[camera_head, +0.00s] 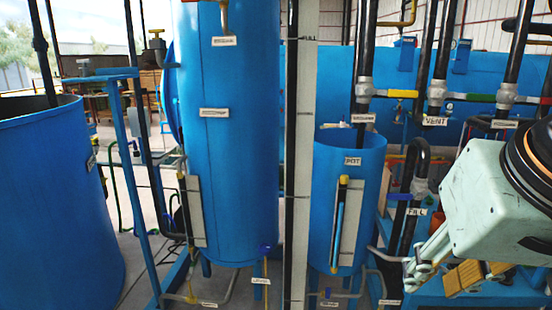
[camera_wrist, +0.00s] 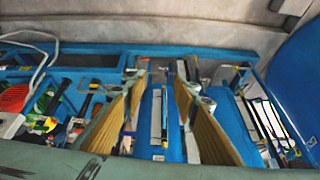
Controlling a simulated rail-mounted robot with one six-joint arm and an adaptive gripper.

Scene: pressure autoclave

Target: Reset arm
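My gripper (camera_head: 440,272) is at the lower right of the head view, below my pale green arm link, beside the blue frame. In the wrist view my gripper (camera_wrist: 160,78) shows two yellow-padded fingers standing well apart, with nothing held between them. Beyond the gap lie blue surfaces and a white strip with a dark and yellow tube (camera_wrist: 161,118). The tall blue tank (camera_head: 235,130) stands left of centre in the head view. The smaller blue tank labelled POT (camera_head: 377,185) stands right of it, left of my gripper.
Black pipes with grey fittings (camera_head: 437,92) and coloured handles run above the POT tank, near my arm. A wide open blue tank (camera_head: 55,200) stands at far left. In the wrist view, a blue bench (camera_wrist: 88,75) holds several tools at left; a blue curved body (camera_wrist: 300,60) is at right.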

